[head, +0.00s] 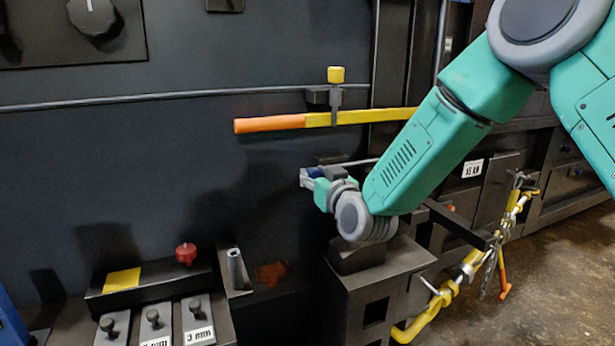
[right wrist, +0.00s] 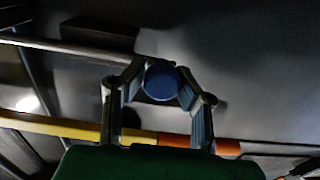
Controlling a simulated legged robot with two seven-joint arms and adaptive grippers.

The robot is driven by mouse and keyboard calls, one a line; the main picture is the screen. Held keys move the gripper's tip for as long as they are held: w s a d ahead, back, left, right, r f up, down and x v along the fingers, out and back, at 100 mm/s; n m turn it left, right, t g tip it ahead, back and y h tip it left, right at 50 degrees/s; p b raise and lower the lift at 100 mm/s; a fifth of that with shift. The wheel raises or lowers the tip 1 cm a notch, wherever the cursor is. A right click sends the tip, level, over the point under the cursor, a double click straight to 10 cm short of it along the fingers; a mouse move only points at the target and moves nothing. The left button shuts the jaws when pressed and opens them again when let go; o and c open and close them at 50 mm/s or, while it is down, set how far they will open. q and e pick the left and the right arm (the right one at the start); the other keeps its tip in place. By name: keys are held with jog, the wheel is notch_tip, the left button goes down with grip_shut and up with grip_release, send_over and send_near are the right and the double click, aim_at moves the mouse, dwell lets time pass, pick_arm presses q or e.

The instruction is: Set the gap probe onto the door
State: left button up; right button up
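My right gripper (head: 306,178) is in front of the large dark panel (head: 190,130), which looks like the door, just below the orange and yellow bar. In the right wrist view its two blue-padded fingers (right wrist: 161,82) stand apart and slant inward around a round blue thing (right wrist: 160,83). I cannot tell whether they grip it or only surround it. Several flat blocks with dark knobs, one labelled 3 mm (head: 197,320), sit at the lower left. I cannot tell which thing is the gap probe. My left gripper is not in view.
The bar with an orange end (head: 270,124) runs across the panel above my gripper. A dark pedestal (head: 375,285) stands under my right wrist. A red knob (head: 186,253) and a grey post (head: 236,268) stand at the lower left. A yellow clamp (head: 440,298) is at the right.

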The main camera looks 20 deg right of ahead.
jog(key=o, duration=0.3)
jog(key=shift+s+d+f, duration=0.15)
jog(key=shift+d+f, duration=0.1)
jog(key=shift+d, duration=0.05)
jog(key=shift+o, duration=0.2)
jog(key=shift+r, duration=0.15)
jog(key=shift+s, duration=0.1)
jog(key=s, duration=1.1)
jog(key=shift+s+d, duration=0.15)
jog(key=shift+s, duration=0.2)
